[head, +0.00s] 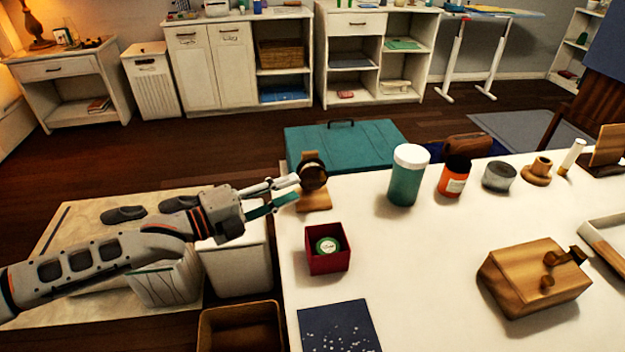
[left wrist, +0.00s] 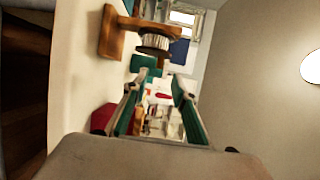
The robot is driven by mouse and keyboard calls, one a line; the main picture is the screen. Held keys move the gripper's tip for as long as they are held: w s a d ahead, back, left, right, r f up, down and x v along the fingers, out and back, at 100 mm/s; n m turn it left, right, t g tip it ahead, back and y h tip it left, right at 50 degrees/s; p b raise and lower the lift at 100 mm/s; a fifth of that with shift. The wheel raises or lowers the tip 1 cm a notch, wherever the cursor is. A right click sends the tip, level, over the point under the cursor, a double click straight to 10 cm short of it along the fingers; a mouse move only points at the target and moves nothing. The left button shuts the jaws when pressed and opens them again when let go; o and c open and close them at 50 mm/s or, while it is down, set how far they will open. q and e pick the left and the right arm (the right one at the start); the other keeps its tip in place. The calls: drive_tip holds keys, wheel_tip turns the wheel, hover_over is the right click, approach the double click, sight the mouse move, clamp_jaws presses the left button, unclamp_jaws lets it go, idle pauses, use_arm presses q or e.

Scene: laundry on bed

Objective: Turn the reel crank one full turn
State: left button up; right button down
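A small reel (head: 313,176) with a dark round spool stands on a wooden base at the table's left back edge. In the left wrist view the reel (left wrist: 154,42) shows above my fingers, its ribbed spool beside the wooden upright. I cannot clearly make out its crank handle. My left gripper (head: 285,194) is open, with its fingertips just left of the reel and close to it. In the left wrist view the two teal-padded fingers (left wrist: 158,103) are apart with nothing between them. Whether a fingertip touches the reel is unclear. My right gripper is out of view.
A red box (head: 328,262) with a green-topped item stands in front of the reel. A teal jar (head: 408,177) and an orange jar (head: 454,178) stand to the right. A wooden box (head: 525,285) sits farther right. The table middle is clear.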

sight(320, 178)
use_arm(q)
drive_tip(key=b+x, duration=0.1)
drive_tip(key=x, duration=0.5)
drive_tip(key=shift+d+f, duration=0.1)
drive_tip(key=shift+f, duration=0.05)
drive_tip(key=shift+w+d, duration=0.3)
drive_tip(key=shift+d, duration=0.05)
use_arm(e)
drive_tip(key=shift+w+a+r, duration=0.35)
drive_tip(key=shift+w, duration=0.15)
